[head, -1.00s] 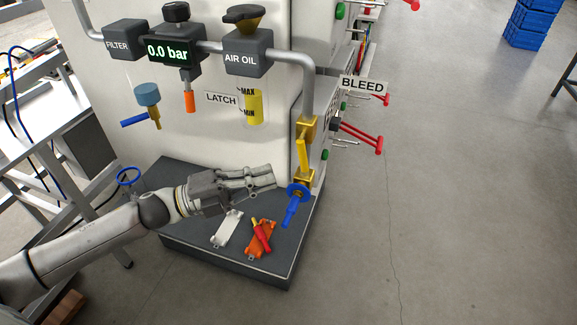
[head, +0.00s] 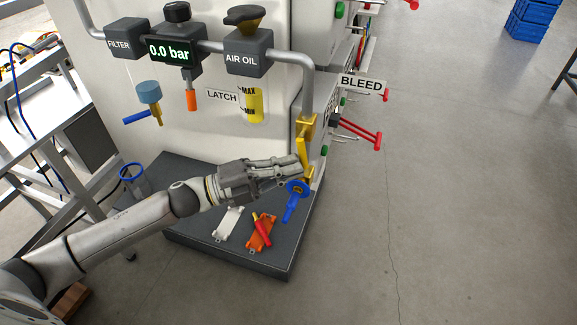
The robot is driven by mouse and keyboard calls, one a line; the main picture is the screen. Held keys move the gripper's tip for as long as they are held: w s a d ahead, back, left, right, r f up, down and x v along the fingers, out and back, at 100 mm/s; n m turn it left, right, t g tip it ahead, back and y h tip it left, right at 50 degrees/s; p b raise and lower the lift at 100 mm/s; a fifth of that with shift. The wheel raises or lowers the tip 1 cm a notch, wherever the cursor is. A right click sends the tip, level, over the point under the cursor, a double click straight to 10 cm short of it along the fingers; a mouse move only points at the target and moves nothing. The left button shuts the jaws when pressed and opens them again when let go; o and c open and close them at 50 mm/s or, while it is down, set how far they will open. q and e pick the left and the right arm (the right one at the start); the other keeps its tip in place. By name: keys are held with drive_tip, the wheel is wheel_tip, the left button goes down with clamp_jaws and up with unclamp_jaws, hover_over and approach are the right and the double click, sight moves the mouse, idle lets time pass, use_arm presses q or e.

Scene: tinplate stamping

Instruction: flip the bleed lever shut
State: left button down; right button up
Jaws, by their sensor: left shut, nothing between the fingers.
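My right gripper is not in view.
The gauge (head: 170,50) reads 0.0 bar. Below my arm, a dark plinth (head: 200,250) carries a white tag (head: 229,221), an orange tag (head: 262,234) and a red tool (head: 263,231). Red-handled parts (head: 360,134) stick out at right. Floor right of the plinth is clear.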

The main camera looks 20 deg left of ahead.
use_arm(q)
drive_tip(key=shift+d+f+t+b, duration=0.15)
drive_tip(key=shift+t+b, duration=0.15)
drive_tip(key=shift+b, duration=0.25)
drive_tip(key=shift+n+h, duration=0.3)
drive_tip(key=shift+d+f+n+t+h+b, duration=0.1)
drive_tip(key=shift+d+n+t+h+b, duration=0.25)
drive_tip(key=shift+b, duration=0.65)
drive_tip(key=d+n+t+h+b, duration=0.1)
drive_tip(key=n+t+b, duration=0.1)
drive_tip(key=b, duration=0.1)
drive_tip(key=shift+d+n+t+b, duration=0.15)
drive_tip(key=shift+n+t+b, duration=0.1)
drive_tip(key=shift+n+b, duration=0.15)
drive_tip(key=shift+n+t, duration=0.55)
drive_tip(key=shift+t, duration=0.05)
drive_tip(key=shift+d+r, duration=0.65)
drive_tip(key=shift+d, duration=0.2)
drive_tip(key=shift+d+r, duration=0.65)
drive_tip(key=shift+d, duration=0.15)
drive_tip(key=v, duration=1.2)
